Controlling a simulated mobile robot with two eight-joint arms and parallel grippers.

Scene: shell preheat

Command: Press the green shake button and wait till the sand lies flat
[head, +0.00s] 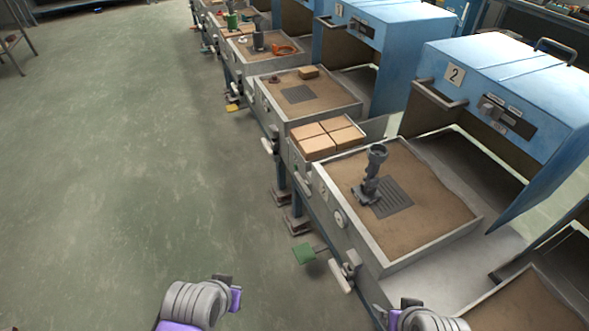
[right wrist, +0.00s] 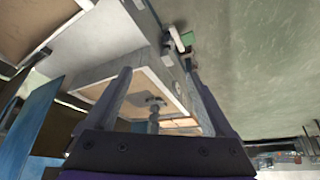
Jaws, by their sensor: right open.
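The brown sand (head: 425,205) in this box looks mostly level, slightly uneven along the back edge. A grey metal fitting (head: 373,172) stands upright on a dark slotted plate in the sand. My left gripper (head: 230,291) is low over the floor, left of the button and apart from it; its jaws are unclear. My right gripper (right wrist: 160,98) is open and empty, its fingers spread.
Blue hood 2 (head: 520,85) stands raised behind the box. Cardboard-coloured blocks (head: 328,136) sit beside it. More sand boxes run to the back, and another (head: 530,305) is at the lower right. Light handles (head: 341,276) jut from the front.

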